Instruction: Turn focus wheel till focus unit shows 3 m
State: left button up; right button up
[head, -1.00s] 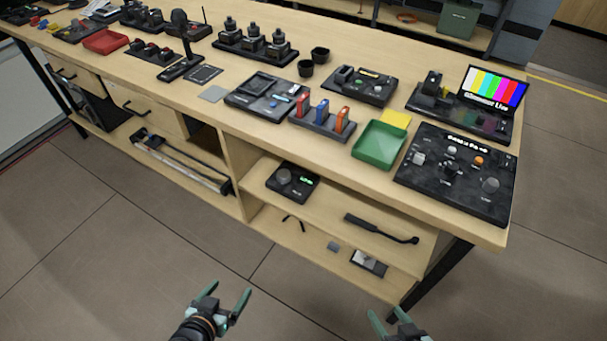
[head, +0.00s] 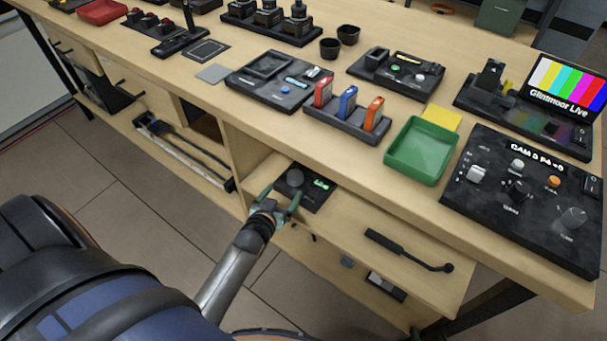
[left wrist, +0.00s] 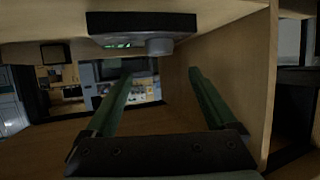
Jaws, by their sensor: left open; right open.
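The focus unit (head: 312,190) is a small black box on the upper open shelf below the counter. Its round grey focus wheel (head: 295,177) is at the left of its top, and a green lit display (head: 321,184) is at the right, too small to read. My left gripper (head: 278,197) is open and empty at the unit's front left, its fingers close to the wheel; contact cannot be told. The left wrist view shows the unit (left wrist: 140,22) and wheel (left wrist: 160,46) upside down, beyond the open fingers (left wrist: 160,75).
A black handle-like bar (head: 408,250) lies on the same shelf, to the right. A wooden divider (head: 236,165) stands left of the unit. The counter above holds a green tray (head: 421,178), a card rack (head: 347,127) and a control panel (head: 515,232).

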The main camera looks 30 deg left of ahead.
aim_at(295, 174)
pick_arm(q)
jog(key=b+x, duration=0.4)
jog(key=x, duration=0.6)
jog(key=shift+a+f, duration=0.1)
jog(key=shift+f, duration=0.05)
jog(key=shift+w+a+f, duration=0.1)
jog(key=shift+w+f, duration=0.05)
jog(key=shift+w, duration=0.5)
jog(key=c, duration=1.3)
jog(key=shift+c, duration=0.2)
